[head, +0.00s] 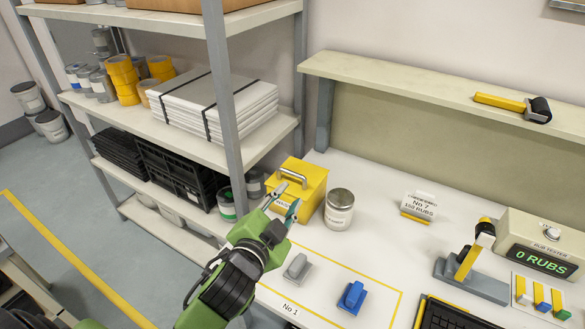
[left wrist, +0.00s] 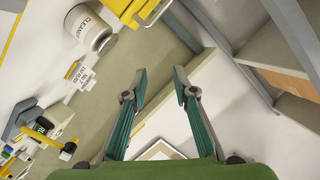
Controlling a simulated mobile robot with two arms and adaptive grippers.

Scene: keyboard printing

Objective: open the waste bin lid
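The waste bin (head: 312,187) is a yellow box with a metal bar handle (head: 293,177) on its lid, on the white table beside the shelf rack. The lid looks shut. Part of the bin shows at the top edge of the left wrist view (left wrist: 128,8). My left gripper (head: 286,199) is in front of the bin's near side in the head view and hides part of its label. Its two fingers are apart, with nothing between them in the left wrist view (left wrist: 159,72). Whether a finger touches the bin, I cannot tell. My right gripper is not in view.
A grey block (head: 298,266) and a blue block (head: 352,297) lie on a marked mat. The rub tester (head: 542,245) stands at right. A shelf rack post (head: 221,80) rises at left.

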